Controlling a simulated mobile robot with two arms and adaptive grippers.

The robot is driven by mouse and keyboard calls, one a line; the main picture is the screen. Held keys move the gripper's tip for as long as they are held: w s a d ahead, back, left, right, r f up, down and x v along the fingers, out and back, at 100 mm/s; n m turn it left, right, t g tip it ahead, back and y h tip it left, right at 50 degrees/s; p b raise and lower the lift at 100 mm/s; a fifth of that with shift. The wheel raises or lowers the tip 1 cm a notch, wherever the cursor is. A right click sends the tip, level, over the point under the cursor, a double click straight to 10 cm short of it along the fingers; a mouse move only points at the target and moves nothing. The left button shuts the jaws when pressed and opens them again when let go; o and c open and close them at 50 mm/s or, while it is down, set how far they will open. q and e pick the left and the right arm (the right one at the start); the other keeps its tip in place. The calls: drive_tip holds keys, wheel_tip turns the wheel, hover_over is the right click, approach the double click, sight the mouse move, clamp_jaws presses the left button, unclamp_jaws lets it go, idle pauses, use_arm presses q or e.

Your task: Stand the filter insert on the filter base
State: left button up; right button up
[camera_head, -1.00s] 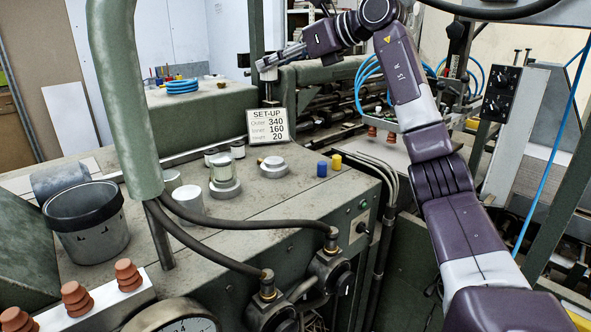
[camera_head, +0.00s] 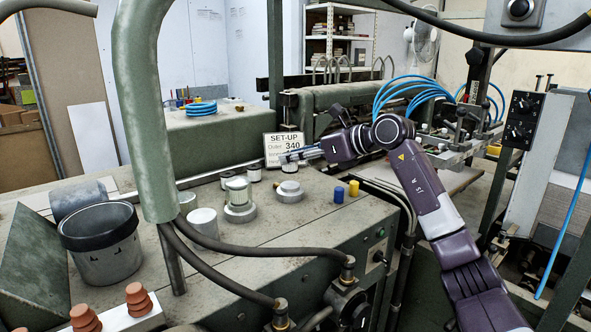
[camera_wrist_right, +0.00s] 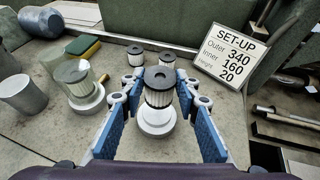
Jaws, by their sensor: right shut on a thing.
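The filter insert (camera_wrist_right: 159,92), a white pleated cylinder with a dark top, is between the fingertips of my right gripper (camera_wrist_right: 160,84). My right gripper is shut on it and holds it upright. The filter base (camera_wrist_right: 154,121), a pale stepped round piece, is below the insert in the wrist view; I cannot tell if they touch. In the head view my right gripper (camera_head: 286,158) is just above the base (camera_head: 289,193). My left gripper is not in view.
A second base (camera_head: 240,214) carries a clear-covered insert (camera_head: 237,190) to the left. Two more inserts (camera_wrist_right: 135,57) stand behind, near the set-up sign (camera_wrist_right: 231,57). A white cylinder (camera_head: 203,223) stands at left.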

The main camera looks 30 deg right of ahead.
sight(296, 170)
wheel_tip(296, 170, down, 3)
drive_tip(key=shift+a+r, duration=0.1)
drive_tip(key=shift+f, duration=0.45)
drive_tip(key=shift+f, duration=0.2)
drive_tip(key=o, duration=1.1)
drive_tip(key=shift+c, duration=0.2)
drive_tip(key=shift+r, duration=0.1)
